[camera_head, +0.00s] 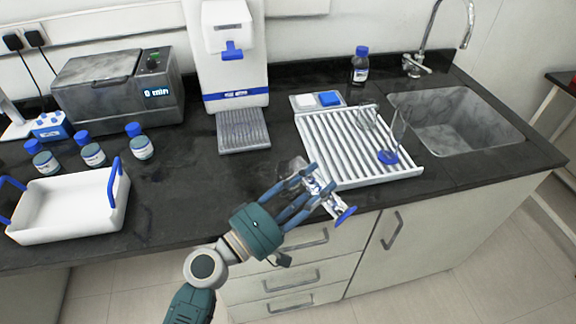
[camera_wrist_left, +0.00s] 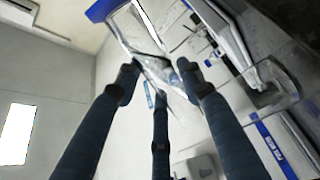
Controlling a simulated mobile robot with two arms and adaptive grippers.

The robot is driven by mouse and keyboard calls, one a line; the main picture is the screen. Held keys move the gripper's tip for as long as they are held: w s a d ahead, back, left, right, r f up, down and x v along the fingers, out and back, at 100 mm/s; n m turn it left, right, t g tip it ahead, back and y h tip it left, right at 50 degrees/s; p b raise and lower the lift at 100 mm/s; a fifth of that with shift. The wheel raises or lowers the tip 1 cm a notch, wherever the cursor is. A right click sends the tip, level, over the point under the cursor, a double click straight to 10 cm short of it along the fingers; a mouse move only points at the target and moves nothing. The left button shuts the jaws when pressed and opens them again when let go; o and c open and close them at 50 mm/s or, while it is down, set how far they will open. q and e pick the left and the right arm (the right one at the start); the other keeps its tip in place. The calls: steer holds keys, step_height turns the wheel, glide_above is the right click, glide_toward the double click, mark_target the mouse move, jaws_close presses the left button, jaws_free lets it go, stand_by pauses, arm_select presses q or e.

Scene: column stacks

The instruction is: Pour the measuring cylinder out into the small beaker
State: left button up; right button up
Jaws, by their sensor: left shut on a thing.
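My left gripper (camera_head: 314,181) is shut on the measuring cylinder (camera_head: 330,198), a clear tube with a blue foot. It is tilted over the counter's front edge, with the foot low at the right and the other end up and left. In the left wrist view the clear cylinder (camera_wrist_left: 140,35) lies between the fingers (camera_wrist_left: 155,82). A clear glass outline (camera_wrist_left: 272,92) at the right there may be the small beaker; I cannot tell its exact place. I cannot see any liquid level. My right gripper is out of view.
A white slatted rack (camera_head: 345,150) with a clear vessel (camera_head: 367,117) and another blue-footed glass (camera_head: 388,157) is beside the sink (camera_head: 455,120). A dispenser (camera_head: 235,60), a heater box (camera_head: 115,90), blue-capped bottles (camera_head: 92,154) and a white tray (camera_head: 70,205) stand left.

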mark_target(314, 182)
arm_select(q)
steer(key=shift+w+a+r+n+p, duration=0.15)
steer(key=shift+r+n+p, duration=0.4)
steer(key=shift+p, duration=0.25)
steer(key=shift+r+n+p, duration=0.2)
steer(key=shift+n+p, duration=0.2)
steer(key=shift+n, duration=0.15)
stand_by(0.4)
steer(key=shift+s+d+r+n+t+y, duration=0.2)
steer(key=shift+n+t+y, duration=0.1)
steer(key=shift+n, duration=0.1)
stand_by(0.4)
steer(key=shift+w+a+r+n+p, duration=0.15)
steer(key=shift+r+n+p, duration=0.25)
steer(key=shift+n+p, duration=0.5)
steer(key=shift+r, duration=0.15)
stand_by(0.4)
steer(key=shift+r+n+p, duration=0.1)
steer(key=shift+n+p, duration=0.2)
steer(key=shift+p, duration=0.1)
